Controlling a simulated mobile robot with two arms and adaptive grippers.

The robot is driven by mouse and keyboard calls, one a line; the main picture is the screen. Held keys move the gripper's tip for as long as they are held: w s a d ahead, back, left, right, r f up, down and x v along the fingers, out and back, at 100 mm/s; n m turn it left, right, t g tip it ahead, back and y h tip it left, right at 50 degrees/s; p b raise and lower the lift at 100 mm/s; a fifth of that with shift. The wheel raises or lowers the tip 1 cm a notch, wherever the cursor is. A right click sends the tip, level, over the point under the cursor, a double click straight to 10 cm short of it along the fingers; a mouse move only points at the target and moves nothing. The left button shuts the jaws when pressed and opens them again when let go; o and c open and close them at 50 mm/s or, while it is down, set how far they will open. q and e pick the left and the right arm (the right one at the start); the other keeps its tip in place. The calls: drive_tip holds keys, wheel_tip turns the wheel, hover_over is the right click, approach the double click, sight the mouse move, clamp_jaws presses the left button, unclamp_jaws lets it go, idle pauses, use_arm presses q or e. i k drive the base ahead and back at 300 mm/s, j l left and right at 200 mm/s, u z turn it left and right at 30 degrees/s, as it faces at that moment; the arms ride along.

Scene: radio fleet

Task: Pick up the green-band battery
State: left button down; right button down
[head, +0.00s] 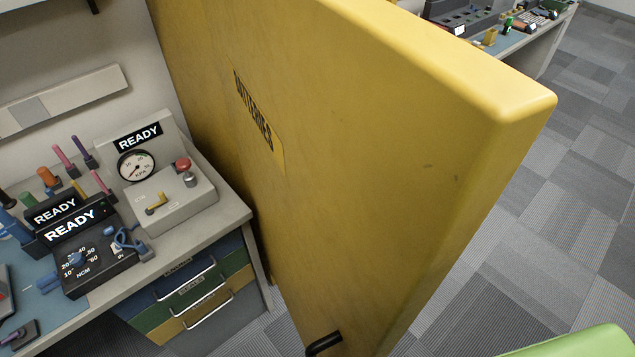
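I cannot make out a green-band battery in the head view. A large yellow door or panel (380,150) fills the middle of the view and hides what is behind it. It carries a dark-lettered label (258,122) that looks like "BATTERIES", seen at a steep angle. A black handle (323,344) sits at its bottom edge. A far bench (515,42) at the top right holds small items, one of them green (508,23), too small to identify. Neither of my grippers shows.
At left, a workbench (225,213) carries a gauge box (170,195) with a red knob, a black "READY" device (90,258) and several coloured tools. Drawers (190,292) are below it. Carpeted floor (570,220) is open at right. A light green surface (585,344) shows at bottom right.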

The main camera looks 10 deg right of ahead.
sight(507, 28)
drive_tip(key=z, duration=1.35)
drive_tip(key=l+u, duration=0.1)
drive_tip(key=u, duration=0.25)
drive_tip(key=l+u, duration=0.1)
drive_tip(key=u, duration=0.2)
drive_tip(key=l+u, duration=0.15)
drive_tip(key=u, duration=0.2)
drive_tip(key=i+l+u, duration=0.1)
drive_tip(key=l+u, duration=0.3)
drive_tip(key=i+l+u, duration=0.1)
drive_tip(key=u, duration=0.3)
drive_tip(key=l+u, duration=0.4)
drive_tip(key=i+l+u, duration=0.1)
drive_tip(key=l, duration=1.25)
drive_tip(key=i+l+u, duration=0.1)
drive_tip(key=l, duration=4.15)
drive_tip(key=l+u, duration=0.1)
drive_tip(key=l, duration=0.6)
drive_tip(key=k+l, duration=0.1)
drive_tip(key=l, duration=0.6)
drive_tip(key=l+u, duration=0.15)
drive_tip(key=l, duration=0.6)
drive_tip(key=k+l+u, duration=0.1)
drive_tip(key=l, duration=1.3)
drive_tip(key=i+l, duration=0.1)
drive_tip(key=l, duration=0.7)
